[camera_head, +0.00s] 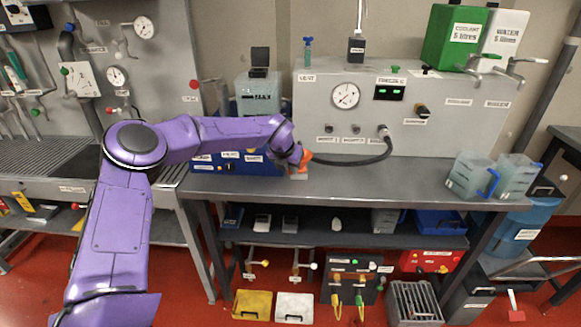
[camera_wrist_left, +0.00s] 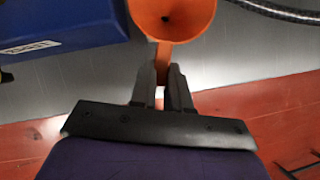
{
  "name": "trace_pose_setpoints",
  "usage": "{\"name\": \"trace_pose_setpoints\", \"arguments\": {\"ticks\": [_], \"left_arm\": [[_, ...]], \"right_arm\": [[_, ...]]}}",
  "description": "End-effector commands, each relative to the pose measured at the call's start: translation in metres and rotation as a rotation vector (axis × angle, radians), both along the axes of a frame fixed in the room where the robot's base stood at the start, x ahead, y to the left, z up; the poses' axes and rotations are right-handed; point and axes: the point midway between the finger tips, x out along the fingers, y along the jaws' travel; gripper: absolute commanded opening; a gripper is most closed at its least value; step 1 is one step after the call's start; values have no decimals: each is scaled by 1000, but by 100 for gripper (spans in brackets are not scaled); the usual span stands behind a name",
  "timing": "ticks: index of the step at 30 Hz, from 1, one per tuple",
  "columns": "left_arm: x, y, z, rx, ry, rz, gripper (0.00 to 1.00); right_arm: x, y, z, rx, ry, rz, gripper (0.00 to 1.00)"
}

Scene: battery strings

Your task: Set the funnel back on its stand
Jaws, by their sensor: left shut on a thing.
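The orange funnel (camera_wrist_left: 187,24) shows in the left wrist view with its wide mouth facing the camera and its dark hole visible. My left gripper (camera_wrist_left: 162,78) is shut on a narrow orange part of the funnel below the mouth. In the head view my left gripper (camera_head: 297,158) is at the left part of the grey bench, and a bit of the orange funnel (camera_head: 305,158) shows beside it. A small pale block shows just under the gripper; I cannot tell whether it is the stand. My right gripper is in neither view.
A blue box (camera_head: 207,168) sits close left of the gripper. A dark hose (camera_head: 350,162) runs from the grey panel (camera_head: 440,110) toward the funnel. Two clear jugs (camera_head: 468,175) stand at the bench's right end. The bench middle (camera_head: 400,180) is clear.

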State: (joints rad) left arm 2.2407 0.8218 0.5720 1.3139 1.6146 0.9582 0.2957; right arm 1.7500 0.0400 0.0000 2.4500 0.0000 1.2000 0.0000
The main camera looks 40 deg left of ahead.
Motion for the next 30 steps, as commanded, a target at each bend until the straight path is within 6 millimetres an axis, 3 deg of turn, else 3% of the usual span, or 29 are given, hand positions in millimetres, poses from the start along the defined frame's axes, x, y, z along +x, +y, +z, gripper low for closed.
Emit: {"name": "trace_pose_setpoints", "arguments": {"ticks": [2,3,5,16,24,30], "left_arm": [[0,0,0,0,0,0,0],[0,0,0,0,0,0,29],[0,0,0,0,0,0,46],[-3,-1,8,0,-3,0,46],[-33,-8,61,-1,-5,0,46],[-48,-11,88,-1,-1,0,46]], "right_arm": [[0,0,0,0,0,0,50],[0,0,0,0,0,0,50],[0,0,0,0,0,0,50],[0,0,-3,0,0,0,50],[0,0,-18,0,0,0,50],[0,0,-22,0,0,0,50]]}}
